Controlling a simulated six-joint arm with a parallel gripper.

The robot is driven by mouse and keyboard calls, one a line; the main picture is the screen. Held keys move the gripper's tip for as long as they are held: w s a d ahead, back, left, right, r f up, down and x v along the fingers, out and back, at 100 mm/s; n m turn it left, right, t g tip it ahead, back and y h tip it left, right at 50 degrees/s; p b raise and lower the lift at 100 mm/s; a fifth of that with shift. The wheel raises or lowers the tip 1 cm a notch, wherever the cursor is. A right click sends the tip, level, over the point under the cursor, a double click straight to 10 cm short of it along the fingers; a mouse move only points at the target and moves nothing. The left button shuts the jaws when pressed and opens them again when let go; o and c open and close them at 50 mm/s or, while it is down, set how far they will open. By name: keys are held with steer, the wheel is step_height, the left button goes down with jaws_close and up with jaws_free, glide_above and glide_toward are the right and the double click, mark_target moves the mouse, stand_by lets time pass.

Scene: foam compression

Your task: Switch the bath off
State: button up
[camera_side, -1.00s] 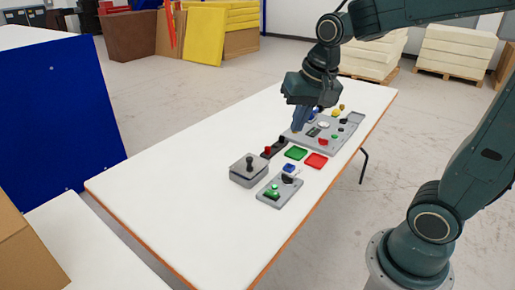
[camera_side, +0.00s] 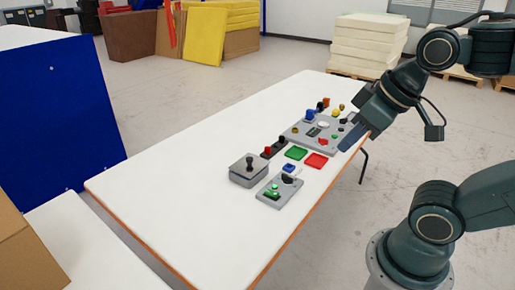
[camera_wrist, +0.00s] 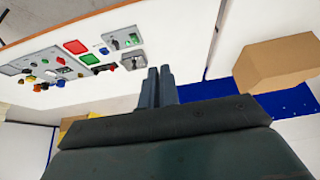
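A large grey control panel (camera_side: 300,139) lies on the white table, with coloured knobs, buttons and a small display; it also shows in the wrist view (camera_wrist: 12,70). A smaller grey panel (camera_side: 290,194) nearer the camera carries a green control (camera_side: 272,191) and a black knob (camera_side: 288,179). I cannot tell which control belongs to the bath; labels are too small to read. My gripper (camera_side: 344,148) is over the table's right edge, beside the large panel, and holds nothing. Its fingers (camera_wrist: 160,72) are together in the wrist view.
The table's left part is clear. A blue block (camera_side: 60,110) stands left of it.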

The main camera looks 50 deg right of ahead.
steer(key=o, duration=0.5)
steer(key=shift+w, duration=0.15)
steer(key=g, duration=0.6)
glide_above(272, 192)
step_height(272, 192, down, 20)
step_height(272, 192, down, 14)
steer(key=shift+r, duration=0.1)
